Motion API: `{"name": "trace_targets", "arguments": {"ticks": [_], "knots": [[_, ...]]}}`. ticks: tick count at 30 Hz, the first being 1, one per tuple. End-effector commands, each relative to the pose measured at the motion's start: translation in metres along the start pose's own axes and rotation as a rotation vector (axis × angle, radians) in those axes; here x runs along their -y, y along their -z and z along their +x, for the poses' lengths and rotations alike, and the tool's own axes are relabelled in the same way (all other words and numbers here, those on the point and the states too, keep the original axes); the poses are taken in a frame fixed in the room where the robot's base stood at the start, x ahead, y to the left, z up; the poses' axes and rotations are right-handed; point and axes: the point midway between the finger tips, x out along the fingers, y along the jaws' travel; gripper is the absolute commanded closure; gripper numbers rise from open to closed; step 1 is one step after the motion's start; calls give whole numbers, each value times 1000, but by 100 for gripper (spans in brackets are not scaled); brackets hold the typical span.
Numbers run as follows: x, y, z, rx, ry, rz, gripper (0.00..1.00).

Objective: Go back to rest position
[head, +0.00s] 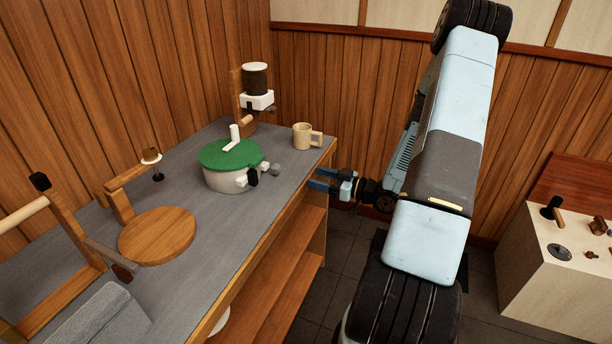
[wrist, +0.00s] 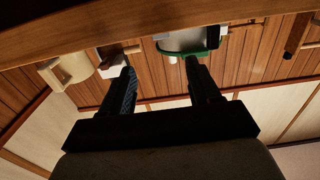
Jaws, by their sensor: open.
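My gripper (head: 324,181) is open and empty in the head view. It is off the front edge of the grey worktop (head: 195,270), near the corner with the mug. In the wrist view its two dark fingers (wrist: 162,85) stand apart with nothing between them. My pale blue and dark arm reaches down the right of centre in the head view.
A green-lidded white pot (head: 228,178) stands on the worktop close to my gripper, with a beige mug (head: 303,136) behind it. A round wooden board (head: 157,236) lies further left. A pale cabinet (head: 545,275) stands at right. Dark tiled floor lies between.

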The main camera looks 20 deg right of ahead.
Motion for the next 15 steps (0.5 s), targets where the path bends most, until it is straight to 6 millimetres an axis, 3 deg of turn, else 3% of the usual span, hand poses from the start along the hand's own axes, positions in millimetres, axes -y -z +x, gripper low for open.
{"name": "trace_targets", "arguments": {"ticks": [6,15], "knots": [[0,0,-14,0,0,0,38],[0,0,-15,0,1,0,38]]}}
